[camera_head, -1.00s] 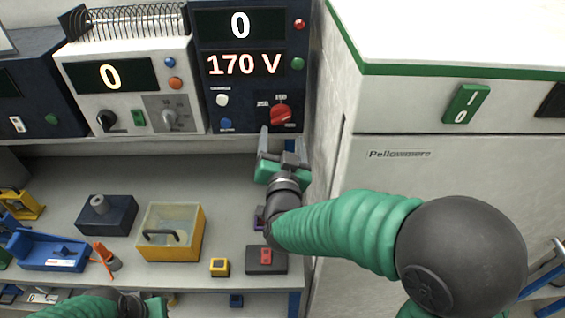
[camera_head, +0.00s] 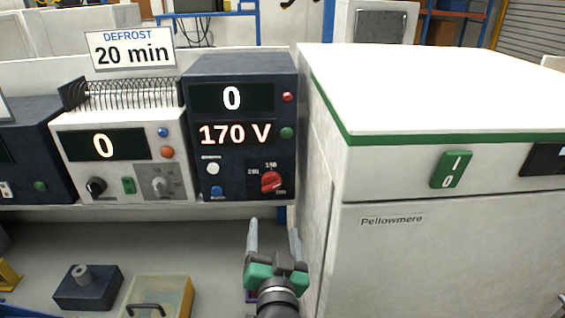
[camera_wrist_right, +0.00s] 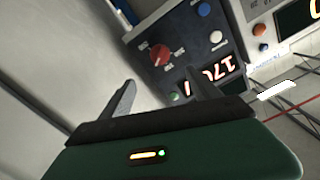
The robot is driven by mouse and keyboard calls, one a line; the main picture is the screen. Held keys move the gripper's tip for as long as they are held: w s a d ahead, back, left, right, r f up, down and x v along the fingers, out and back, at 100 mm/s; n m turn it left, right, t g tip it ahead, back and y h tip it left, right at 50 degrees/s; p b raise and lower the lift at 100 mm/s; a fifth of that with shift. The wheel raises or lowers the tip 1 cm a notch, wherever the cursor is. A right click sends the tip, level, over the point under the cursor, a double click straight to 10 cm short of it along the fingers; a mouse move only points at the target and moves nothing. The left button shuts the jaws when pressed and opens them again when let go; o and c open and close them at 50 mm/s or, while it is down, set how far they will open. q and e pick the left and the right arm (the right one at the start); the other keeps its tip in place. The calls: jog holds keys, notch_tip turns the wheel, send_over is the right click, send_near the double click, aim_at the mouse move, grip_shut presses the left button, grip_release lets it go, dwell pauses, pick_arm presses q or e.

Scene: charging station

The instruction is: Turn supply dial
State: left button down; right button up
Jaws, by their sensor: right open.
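The dark blue supply unit (camera_head: 240,104) stands on the shelf and its displays read 0 and 170 V. Its red dial (camera_head: 271,182) is at the lower right of the front panel, with printed scale marks around it. The dial also shows in the right wrist view (camera_wrist_right: 160,55), beyond the fingers. My right gripper (camera_head: 273,230) is open and empty, with its fingers pointing up, below the dial and apart from it. In the right wrist view the gripper (camera_wrist_right: 160,97) has its two fingers spread. My left gripper is not in view.
A white unit (camera_head: 125,150) with a 0 display and a grey knob stands left of the supply. A large white cabinet (camera_head: 420,250) with a green switch (camera_head: 451,169) stands close on the right. A yellow-rimmed bin (camera_head: 185,295) and dark box (camera_head: 88,288) sit on the bench below.

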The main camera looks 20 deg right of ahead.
aim_at(272, 189)
jog(key=w+d+n+p, duration=0.1)
jog(key=w, duration=0.4)
jog(key=w+d+n+p, duration=0.2)
jog(key=w, duration=0.4)
jog(key=w+d+f+n+p, duration=0.1)
jog(key=w+n+p, duration=0.1)
jog(key=w, duration=0.3)
jog(key=shift+w+d, duration=0.15)
jog(key=shift+d, duration=0.2)
jog(key=shift+c, duration=0.2)
jog(key=c, duration=1.3)
jog(key=shift+a, duration=0.1)
